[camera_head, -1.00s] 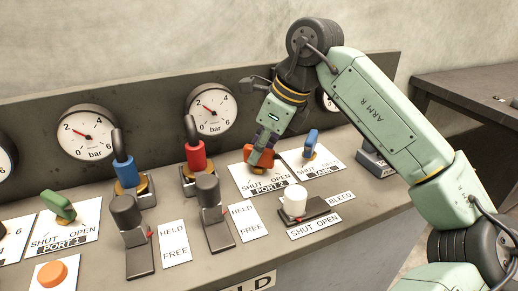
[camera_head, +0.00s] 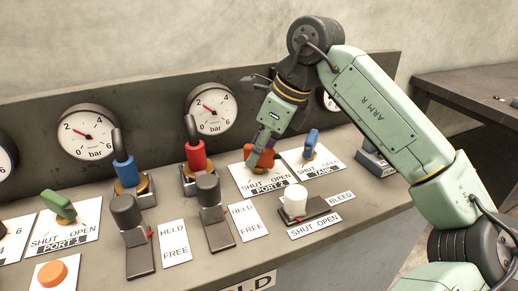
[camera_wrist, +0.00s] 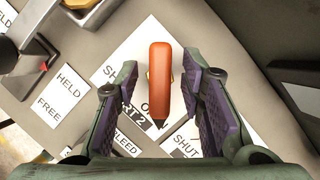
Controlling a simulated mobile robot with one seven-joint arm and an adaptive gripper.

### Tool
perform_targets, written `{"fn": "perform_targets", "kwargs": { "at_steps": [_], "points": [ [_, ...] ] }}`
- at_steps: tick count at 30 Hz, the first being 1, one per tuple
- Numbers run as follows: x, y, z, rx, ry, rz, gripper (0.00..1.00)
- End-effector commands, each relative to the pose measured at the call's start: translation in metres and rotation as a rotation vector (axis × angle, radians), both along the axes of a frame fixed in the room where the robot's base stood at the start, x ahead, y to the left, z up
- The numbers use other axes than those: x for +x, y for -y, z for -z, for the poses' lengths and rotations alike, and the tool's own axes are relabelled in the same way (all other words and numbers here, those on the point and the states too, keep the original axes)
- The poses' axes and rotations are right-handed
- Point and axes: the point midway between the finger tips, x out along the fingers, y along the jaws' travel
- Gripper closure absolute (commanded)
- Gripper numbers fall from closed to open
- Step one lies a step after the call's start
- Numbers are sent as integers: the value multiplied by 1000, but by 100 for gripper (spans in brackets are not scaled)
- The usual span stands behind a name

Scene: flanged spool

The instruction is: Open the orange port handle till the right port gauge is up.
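The orange port handle (camera_head: 262,161) stands on the white PORT 2 plate (camera_head: 246,180) in the head view. In the wrist view the handle (camera_wrist: 160,80) lies lengthwise between my fingers, its dark-tipped end over the word OPEN. In the head view my gripper (camera_head: 264,141) is just above and behind the handle. The right port gauge (camera_head: 211,108) has its needle at upper left, near 2. The left port gauge (camera_head: 87,132) reads about 2 too.
A red-bodied lock (camera_head: 195,157) and a blue-bodied one (camera_head: 125,174) stand left of the handle. A blue TANK handle (camera_head: 310,143) is close on its right. A white BLEED knob (camera_head: 295,201) and dark HELD/FREE levers (camera_head: 213,210) are in front. My arm partly hides another gauge.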

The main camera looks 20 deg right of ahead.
Motion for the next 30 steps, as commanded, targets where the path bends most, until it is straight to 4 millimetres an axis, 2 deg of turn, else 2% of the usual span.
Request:
{"fn": "perform_targets", "kwargs": {
  "at_steps": [5,12,18,23,30],
  "points": [
    [-5,7,-22,-2,2,3,64],
    [-19,22,-70,-2,2,3,64],
    [-27,30,-99,-1,1,1,64],
    [-30,33,-108,0,1,0,64],
    [-30,33,-109,0,1,-1,64]
  ]
}}
